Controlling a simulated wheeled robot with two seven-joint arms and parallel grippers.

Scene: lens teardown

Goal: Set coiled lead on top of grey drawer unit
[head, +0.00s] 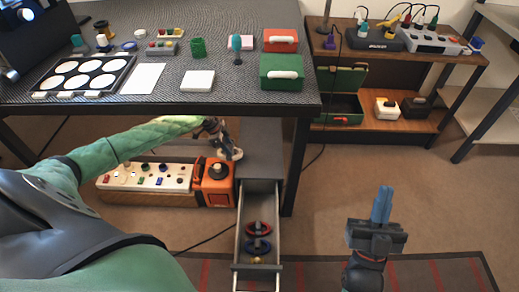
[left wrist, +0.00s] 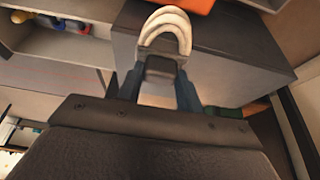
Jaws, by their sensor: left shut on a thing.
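The grey drawer unit (head: 262,140) stands under the table with its drawer (head: 243,215) pulled open. In the left wrist view its dark top (left wrist: 235,35) and lighter side (left wrist: 240,75) show. My left gripper (head: 222,145) is beside the unit's left edge. In the left wrist view my left gripper (left wrist: 160,75) is shut on the cream coiled lead (left wrist: 167,22), whose loops stick out beyond the fingertips and overlap the unit's top in the picture. I cannot tell whether lead and unit touch. My right gripper (head: 381,205) is empty, fingers together, over the floor at right.
An orange device (head: 217,187) and a wooden box with a white panel (head: 150,177) stand left of the unit. The table (head: 225,97) overhangs the unit's back; a table leg (head: 297,165) is right of it.

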